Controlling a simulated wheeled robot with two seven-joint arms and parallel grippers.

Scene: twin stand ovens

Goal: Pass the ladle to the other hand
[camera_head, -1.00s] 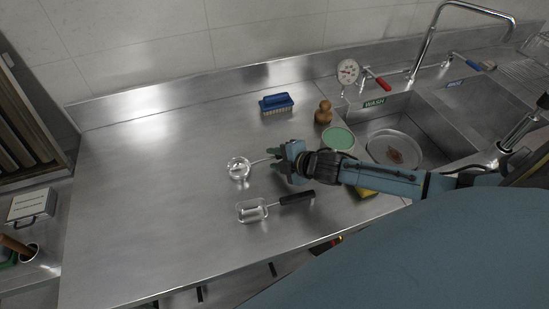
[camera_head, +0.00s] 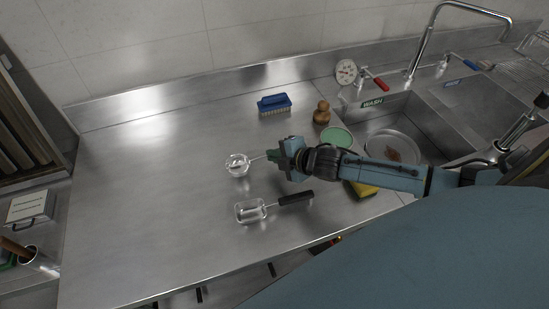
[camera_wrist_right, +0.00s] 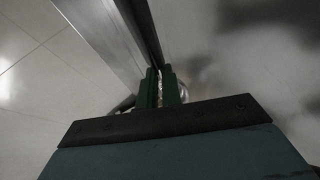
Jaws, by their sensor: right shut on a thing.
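The ladle (camera_head: 237,166) has a shiny round metal bowl and a thin handle running right into my right gripper (camera_head: 273,156). My right gripper is shut on the handle, over the middle of the steel counter. In the right wrist view the two green fingers (camera_wrist_right: 160,88) are close together, with a sliver of metal between them and a shiny part behind. I cannot tell whether the bowl touches the counter. My left gripper is not in view.
A clear scoop with a black handle (camera_head: 250,211) lies nearer me. A blue brush (camera_head: 275,104), wooden stamp-like object (camera_head: 322,112), green-topped bowl (camera_head: 337,137) and yellow sponge (camera_head: 363,189) are around my right arm. The sink (camera_head: 380,115) is right; the counter's left side (camera_head: 130,200) is clear.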

